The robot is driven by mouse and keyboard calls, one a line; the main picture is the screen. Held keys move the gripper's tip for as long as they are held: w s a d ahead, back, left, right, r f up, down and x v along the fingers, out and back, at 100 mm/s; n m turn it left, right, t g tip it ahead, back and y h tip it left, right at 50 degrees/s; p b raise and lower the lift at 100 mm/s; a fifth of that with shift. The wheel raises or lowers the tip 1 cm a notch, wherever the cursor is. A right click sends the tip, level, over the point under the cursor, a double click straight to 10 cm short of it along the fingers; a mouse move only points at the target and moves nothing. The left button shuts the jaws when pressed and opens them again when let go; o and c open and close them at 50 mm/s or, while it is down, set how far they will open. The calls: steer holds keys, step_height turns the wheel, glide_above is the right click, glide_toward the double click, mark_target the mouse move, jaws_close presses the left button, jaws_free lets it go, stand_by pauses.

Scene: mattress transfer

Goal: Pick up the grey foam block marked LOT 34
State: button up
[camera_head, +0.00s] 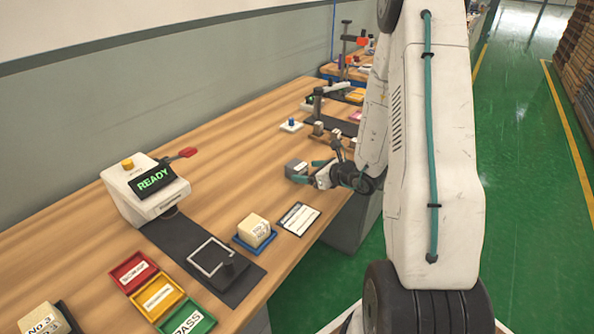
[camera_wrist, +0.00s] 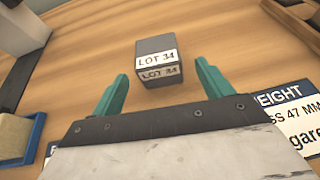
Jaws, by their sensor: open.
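The grey foam block (camera_wrist: 158,54) stands on the wooden table in the wrist view, with white labels reading LOT 34 on its top and near faces. My gripper (camera_wrist: 157,80) is open, with its two teal fingers pointing at the block. The fingertips are on the near side of the block, left and right of it, and do not appear to touch it. In the head view the small grey block (camera_head: 296,167) sits on the table just beyond my gripper (camera_head: 303,172), partly hidden by the fingers.
A cream foam block (camera_head: 254,230) sits in a blue tray left of a printed card (camera_head: 298,218). A READY machine (camera_head: 145,190) and red, yellow and green trays (camera_head: 157,297) stand at the left. A small white-based item (camera_head: 291,126) lies beyond the grey block. Bare table surrounds the block.

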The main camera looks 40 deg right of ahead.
mark_target(296, 170)
steer(key=x, duration=0.5)
steer(key=shift+w+a+f, duration=0.1)
steer(key=shift+w+f, duration=0.1)
steer(key=shift+w, duration=0.1)
steer(key=c, duration=1.1)
